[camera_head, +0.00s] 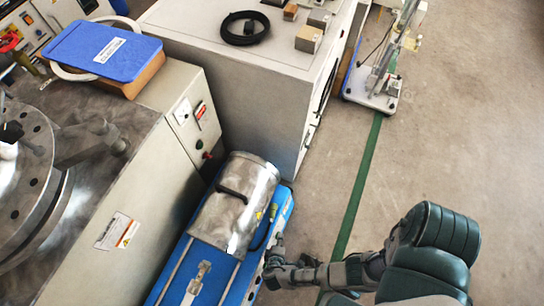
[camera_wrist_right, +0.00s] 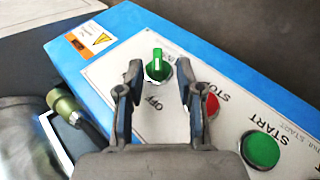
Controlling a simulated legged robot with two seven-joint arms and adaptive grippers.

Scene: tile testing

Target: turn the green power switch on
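The green power switch (camera_wrist_right: 157,66) is a knob with a raised grip bar on a white panel, with the word OFF printed below it. The panel (camera_wrist_right: 110,72) is on a blue machine body. My right gripper (camera_wrist_right: 159,70) is open, with one fingertip on each side of the switch in the right wrist view. Whether the fingers touch the knob cannot be told. In the head view my right gripper (camera_head: 274,268) is at the right side of the blue machine (camera_head: 286,205); the switch is hidden there. My left gripper is not in view.
A red stop button (camera_wrist_right: 211,105) is close to the right finger, and a green start button (camera_wrist_right: 262,150) is further right. A metal cylinder (camera_head: 225,215) with a black handle sits on the blue machine. A grey cabinet (camera_head: 260,100) stands behind. Floor to the right is open.

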